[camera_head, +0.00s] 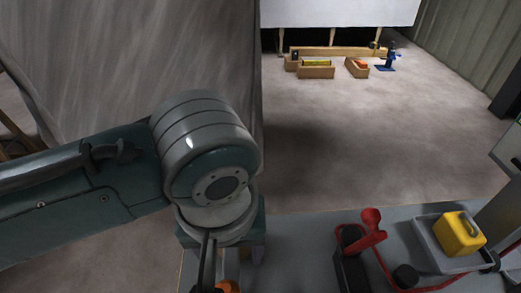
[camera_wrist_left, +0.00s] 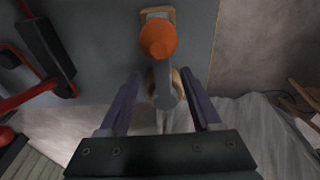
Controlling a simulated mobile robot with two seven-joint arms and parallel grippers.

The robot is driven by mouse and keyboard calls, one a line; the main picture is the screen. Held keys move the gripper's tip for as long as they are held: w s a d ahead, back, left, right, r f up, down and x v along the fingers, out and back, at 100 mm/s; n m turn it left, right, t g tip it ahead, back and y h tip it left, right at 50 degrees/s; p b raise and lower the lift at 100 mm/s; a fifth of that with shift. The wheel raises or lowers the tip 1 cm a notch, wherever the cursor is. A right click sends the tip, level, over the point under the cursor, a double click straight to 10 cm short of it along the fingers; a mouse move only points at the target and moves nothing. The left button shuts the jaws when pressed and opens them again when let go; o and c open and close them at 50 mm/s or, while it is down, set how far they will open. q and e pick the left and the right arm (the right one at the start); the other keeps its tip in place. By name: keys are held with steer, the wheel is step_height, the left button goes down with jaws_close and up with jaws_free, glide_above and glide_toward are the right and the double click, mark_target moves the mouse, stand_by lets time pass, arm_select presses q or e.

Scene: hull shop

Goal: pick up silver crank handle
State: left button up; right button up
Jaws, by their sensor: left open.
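The silver crank handle (camera_wrist_left: 163,74) lies between the fingers of my left gripper (camera_wrist_left: 160,76) in the left wrist view. It has a grey arm, an orange knob at the upper end and a round hub at the lower end. Dark fingers stand apart on both sides of it, with gaps showing. In the head view my left gripper (camera_head: 232,262) points down at the near left edge of the grey bench. Only a bit of the orange knob (camera_head: 228,287) shows there; my arm and the frame edge hide the rest.
The grey bench top (camera_head: 305,235) also holds a red-and-black tool (camera_head: 352,250) and a grey tray (camera_head: 428,252) with a yellow block (camera_head: 460,233). Wooden boxes (camera_head: 317,71) and a blue tool (camera_head: 388,62) stand on the far floor. A grey drape (camera_head: 130,50) hangs behind my left arm.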

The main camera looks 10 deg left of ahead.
mark_target(231, 259)
arm_select(q)
steer(key=f, duration=0.2)
steer(key=f+b, duration=0.1)
steer(key=shift+w+a+f, duration=0.25)
steer(key=shift+f, duration=0.1)
jaws_close()
stand_by(0.4)
